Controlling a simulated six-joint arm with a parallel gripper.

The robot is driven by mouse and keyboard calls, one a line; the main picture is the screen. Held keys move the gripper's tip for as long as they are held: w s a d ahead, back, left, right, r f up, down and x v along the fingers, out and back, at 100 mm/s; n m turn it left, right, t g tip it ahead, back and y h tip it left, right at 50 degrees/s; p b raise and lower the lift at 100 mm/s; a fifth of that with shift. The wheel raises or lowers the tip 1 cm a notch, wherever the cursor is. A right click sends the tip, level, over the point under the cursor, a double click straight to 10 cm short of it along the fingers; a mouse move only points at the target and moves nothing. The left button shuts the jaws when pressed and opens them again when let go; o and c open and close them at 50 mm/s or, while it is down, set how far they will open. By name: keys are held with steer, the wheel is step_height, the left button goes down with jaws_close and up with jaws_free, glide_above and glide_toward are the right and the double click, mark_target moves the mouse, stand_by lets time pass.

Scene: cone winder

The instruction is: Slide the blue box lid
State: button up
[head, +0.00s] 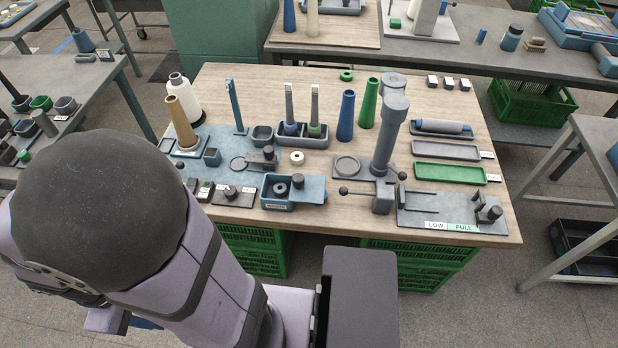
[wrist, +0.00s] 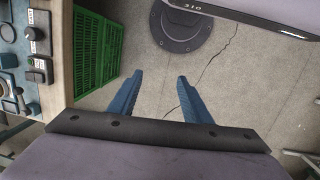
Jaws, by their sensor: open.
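A small blue box (head: 278,204) stands at the front edge of the wooden table in the head view. Its left part is open and shows a dark round piece inside. A flat blue lid (head: 314,189) with a dark knob covers its right side and seems to reach past it. My gripper (wrist: 157,82) shows in the wrist view with two blue fingers spread apart. Nothing is between them, and they point over the bare floor, away from the box. In the head view my arm hides the gripper.
A dark block with a knob (head: 234,195) sits left of the box. A grey post (head: 387,140) stands to its right, with a ball-ended lever near the box. Green crates (head: 412,268) sit under the table; one crate (wrist: 98,50) shows beside the gripper.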

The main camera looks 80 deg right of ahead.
steer(key=s+d+f+g+h+b, duration=0.25)
steer(key=s+d+f, duration=0.25)
steer(key=d, duration=0.3)
steer(key=n+g+h+b, duration=0.8)
steer(key=g+h+b, duration=0.1)
steer(key=b, duration=0.4)
glide_toward(295, 183)
steer(key=shift+y, duration=0.25)
steer(key=x, duration=0.7)
steer(key=shift+s+d+r, duration=0.1)
steer(key=shift+d+r, duration=0.1)
steer(key=shift+d, duration=0.05)
steer(key=shift+w+d+p+x, duration=0.1)
steer(key=shift+p+x, duration=0.15)
steer(key=shift+x, duration=1.75)
steer(key=shift+w+d+p+x, duration=0.15)
steer(key=shift+p+x, duration=0.1)
steer(key=shift+x, duration=1.7)
steer(key=shift+r, duration=0.15)
